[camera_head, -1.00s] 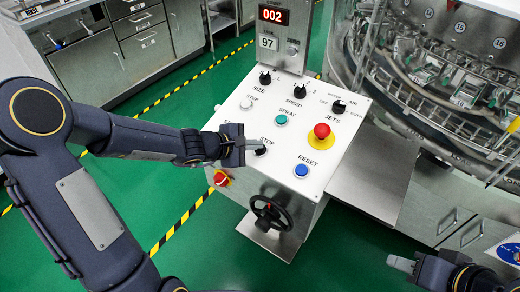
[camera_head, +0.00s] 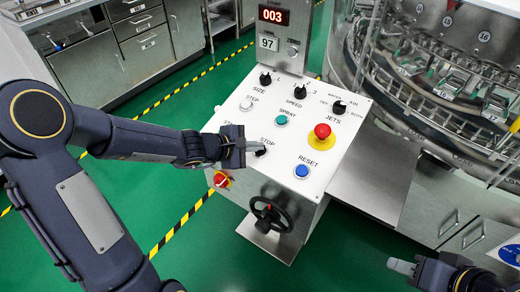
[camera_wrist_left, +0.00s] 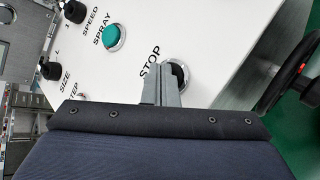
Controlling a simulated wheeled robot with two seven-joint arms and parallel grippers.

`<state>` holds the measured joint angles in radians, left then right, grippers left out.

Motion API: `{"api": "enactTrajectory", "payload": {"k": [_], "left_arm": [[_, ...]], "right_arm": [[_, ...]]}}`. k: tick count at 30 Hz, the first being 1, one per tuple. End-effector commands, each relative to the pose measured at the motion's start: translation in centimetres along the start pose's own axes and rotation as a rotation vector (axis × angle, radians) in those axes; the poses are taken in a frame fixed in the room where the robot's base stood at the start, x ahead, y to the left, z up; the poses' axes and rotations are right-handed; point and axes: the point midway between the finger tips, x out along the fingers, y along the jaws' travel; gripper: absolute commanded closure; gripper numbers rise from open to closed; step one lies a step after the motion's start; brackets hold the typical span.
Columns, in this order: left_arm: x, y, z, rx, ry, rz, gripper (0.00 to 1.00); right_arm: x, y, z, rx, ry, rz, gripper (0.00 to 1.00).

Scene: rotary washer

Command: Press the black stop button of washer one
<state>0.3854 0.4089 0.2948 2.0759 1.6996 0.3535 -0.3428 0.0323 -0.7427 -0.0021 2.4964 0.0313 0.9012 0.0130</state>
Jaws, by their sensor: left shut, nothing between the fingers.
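The black stop button (camera_head: 261,152) sits under the STOP label on the white control panel (camera_head: 320,175). My left gripper (camera_head: 257,146) is shut and empty, with its fingertips over or beside the button, partly covering it. In the left wrist view the closed fingertips (camera_wrist_left: 161,72) lie just beside the dark button (camera_wrist_left: 180,75), overlapping its edge. I cannot tell whether they touch it or whether it is pushed in. My right gripper (camera_head: 402,266) is at the lower right, away from the panel; its finger gap is not clear.
Near the stop button are a blue RESET button (camera_head: 302,171), a green SPRAY button (camera_head: 281,120), a red emergency knob (camera_head: 322,131) and black dials. A handwheel (camera_head: 271,216) is below the panel. The glass-walled washer (camera_head: 440,80) stands at right. The display (camera_head: 273,15) reads 003.

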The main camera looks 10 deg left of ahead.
Motion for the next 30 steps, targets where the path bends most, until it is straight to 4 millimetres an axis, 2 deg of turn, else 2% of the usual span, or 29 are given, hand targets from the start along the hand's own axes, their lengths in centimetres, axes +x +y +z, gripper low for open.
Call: {"api": "enactTrajectory", "payload": {"k": [14,24,30], "left_arm": [[0.1,-0.1,-0.1,0.000,0.001,-0.001,1.00],[-1.0,0.8,0.8,0.001,0.000,0.000,1.00],[-1.0,0.7,0.8,0.000,0.000,-0.001,1.00]], "right_arm": [[0.1,0.0,0.1,0.000,0.000,0.000,0.64],[-0.8,-0.4,-0.4,0.000,0.000,0.000,0.64],[-0.7,-0.3,-0.4,0.000,0.000,0.000,0.64]]}}
